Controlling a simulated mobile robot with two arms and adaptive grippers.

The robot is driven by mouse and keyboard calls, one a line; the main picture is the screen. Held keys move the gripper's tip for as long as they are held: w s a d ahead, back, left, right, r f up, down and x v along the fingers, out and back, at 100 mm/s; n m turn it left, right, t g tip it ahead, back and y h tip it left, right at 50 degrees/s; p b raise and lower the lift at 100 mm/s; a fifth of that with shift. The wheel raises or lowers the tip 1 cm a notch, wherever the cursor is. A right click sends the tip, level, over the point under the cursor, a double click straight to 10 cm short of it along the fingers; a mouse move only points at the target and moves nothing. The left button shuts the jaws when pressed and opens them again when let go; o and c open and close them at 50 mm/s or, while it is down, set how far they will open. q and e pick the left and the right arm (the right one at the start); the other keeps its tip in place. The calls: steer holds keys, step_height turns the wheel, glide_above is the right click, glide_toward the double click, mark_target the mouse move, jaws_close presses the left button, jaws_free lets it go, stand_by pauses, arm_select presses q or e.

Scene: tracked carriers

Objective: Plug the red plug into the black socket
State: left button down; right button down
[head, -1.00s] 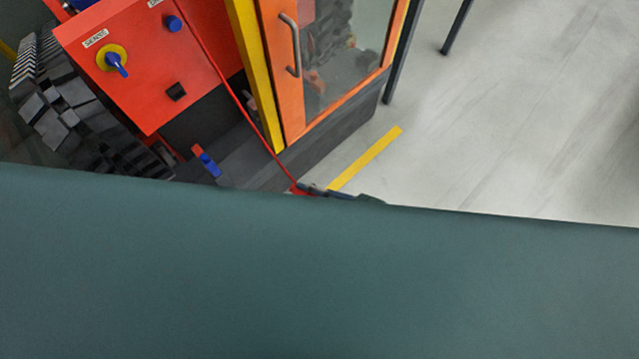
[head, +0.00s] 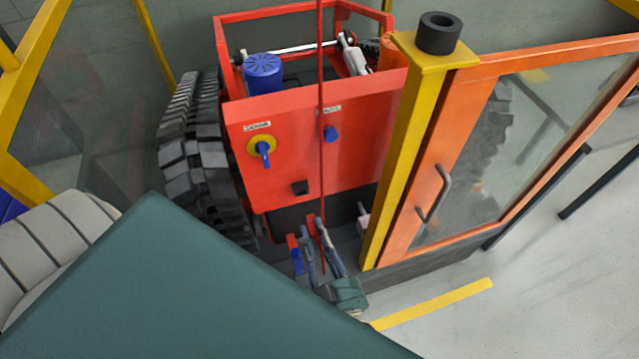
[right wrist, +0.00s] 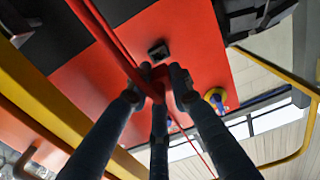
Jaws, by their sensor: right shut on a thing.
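The black socket (head: 300,188) is a small dark square low on the front of the red box (head: 285,140). It also shows in the right wrist view (right wrist: 158,48), just beyond the fingertips. My right gripper (head: 318,226) is below and slightly right of the socket in the head view. In the right wrist view its fingers are shut on the red plug (right wrist: 158,73), which appears close to the socket. I cannot tell whether they touch. A red cable (head: 320,90) hangs down to the gripper. The plug is hard to make out in the head view. My left gripper is not in view.
The box carries a yellow-and-blue rotary switch (head: 261,148) and a blue knob (head: 331,134). A black track (head: 195,150) stands left of it. A yellow post (head: 405,150) and an orange-framed glass door (head: 470,160) stand close on the right. Open floor lies farther right.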

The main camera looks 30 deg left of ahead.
mark_target(311, 221)
steer(key=shift+d, duration=0.15)
steer(key=shift+s, duration=0.15)
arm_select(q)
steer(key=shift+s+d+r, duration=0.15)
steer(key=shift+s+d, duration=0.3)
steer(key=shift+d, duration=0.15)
